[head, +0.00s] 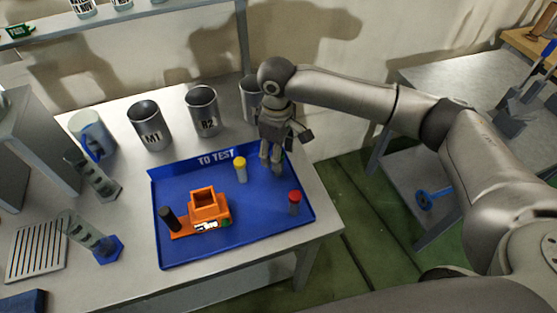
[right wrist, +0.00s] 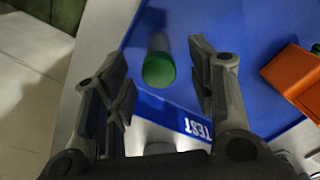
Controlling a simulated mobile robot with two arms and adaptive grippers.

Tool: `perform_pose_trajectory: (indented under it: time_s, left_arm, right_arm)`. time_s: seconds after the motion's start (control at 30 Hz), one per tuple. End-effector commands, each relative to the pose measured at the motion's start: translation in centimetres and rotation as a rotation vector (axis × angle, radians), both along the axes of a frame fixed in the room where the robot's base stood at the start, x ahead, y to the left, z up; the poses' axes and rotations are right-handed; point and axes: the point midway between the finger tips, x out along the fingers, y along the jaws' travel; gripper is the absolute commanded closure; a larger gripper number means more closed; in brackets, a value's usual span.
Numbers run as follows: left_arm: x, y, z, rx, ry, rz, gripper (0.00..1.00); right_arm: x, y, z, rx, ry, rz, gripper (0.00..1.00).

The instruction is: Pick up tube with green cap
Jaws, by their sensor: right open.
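The green-capped tube (right wrist: 158,62) shows in the right wrist view, in the blue tray (right wrist: 262,50), with its cap toward the camera. It lies in the gap between the two fingers of my right gripper (right wrist: 158,66), which are spread apart. I see no finger touching it. My left gripper is not in view.
The tray also holds a yellow-capped tube (head: 240,169), a red-capped tube (head: 294,202), a black-capped tube (head: 168,217) and an orange holder (head: 207,209). Metal beakers (head: 150,125) stand behind it. Cylinders (head: 90,178) stand at the left. The tray's front middle is clear.

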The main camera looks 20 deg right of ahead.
Motion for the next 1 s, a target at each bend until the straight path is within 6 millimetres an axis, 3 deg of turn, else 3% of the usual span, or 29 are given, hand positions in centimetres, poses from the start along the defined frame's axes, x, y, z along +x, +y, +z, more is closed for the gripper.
perform_pose_trajectory:
  time_s: [0.13, 0.37, 0.73, 1.0]
  left_arm:
    - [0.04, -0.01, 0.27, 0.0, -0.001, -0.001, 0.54]
    - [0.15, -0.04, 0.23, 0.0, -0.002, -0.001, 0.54]
    - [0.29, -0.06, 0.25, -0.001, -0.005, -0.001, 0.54]
    - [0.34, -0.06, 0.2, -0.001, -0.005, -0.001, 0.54]
  right_arm:
    - [-0.04, -0.06, -1.28, -0.001, 0.0, 0.0, 0.49]
    - [-0.03, -0.03, -1.45, 0.0, -0.001, 0.0, 0.49]
    - [-0.03, -0.04, -1.41, 0.0, -0.001, 0.0, 0.96]
    - [-0.01, -0.04, -1.33, 0.0, -0.001, 0.0, 0.97]
